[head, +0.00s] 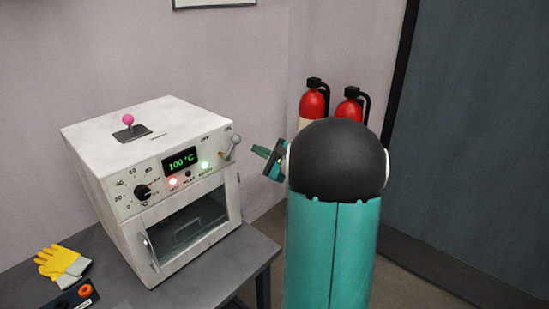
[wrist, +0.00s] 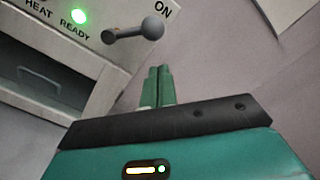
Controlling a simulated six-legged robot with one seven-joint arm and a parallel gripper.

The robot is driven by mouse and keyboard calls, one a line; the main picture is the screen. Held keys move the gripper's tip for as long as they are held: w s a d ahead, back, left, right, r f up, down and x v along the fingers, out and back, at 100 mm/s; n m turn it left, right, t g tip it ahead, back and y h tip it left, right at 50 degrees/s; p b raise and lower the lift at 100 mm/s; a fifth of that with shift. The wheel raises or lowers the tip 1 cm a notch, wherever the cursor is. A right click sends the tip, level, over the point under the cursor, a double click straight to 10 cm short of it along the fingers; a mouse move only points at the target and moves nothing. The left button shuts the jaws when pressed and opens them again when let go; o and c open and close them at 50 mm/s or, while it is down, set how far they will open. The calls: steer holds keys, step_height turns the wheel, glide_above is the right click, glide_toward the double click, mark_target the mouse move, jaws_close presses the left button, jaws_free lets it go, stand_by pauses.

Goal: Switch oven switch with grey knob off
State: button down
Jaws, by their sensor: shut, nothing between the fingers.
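The white oven (head: 100,152) stands on a grey table at the left in the head view. Its switch with a grey knob (head: 236,140) sticks out at the right end of the front panel, by the OFF and ON labels. In the wrist view the grey knob (wrist: 153,28) points right, towards the ON label. My gripper (head: 266,152) is just right of the switch in the head view, apart from it. In the wrist view my gripper (wrist: 158,72) shows its green fingers together and empty, below the knob. Part of my gripper is hidden behind my arm.
The oven display (head: 181,160) reads 100 °C, with a red and a green lamp lit. A pink-knobbed lever (head: 128,120) is on top. A yellow glove (head: 62,262) lies on the table. Two red fire extinguishers (head: 313,103) stand behind my arm. A dark door is at the right.

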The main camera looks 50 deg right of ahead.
mark_target(236, 139)
steer(key=shift+w+a+r, duration=0.85)
steer(key=shift+w+a, duration=0.1)
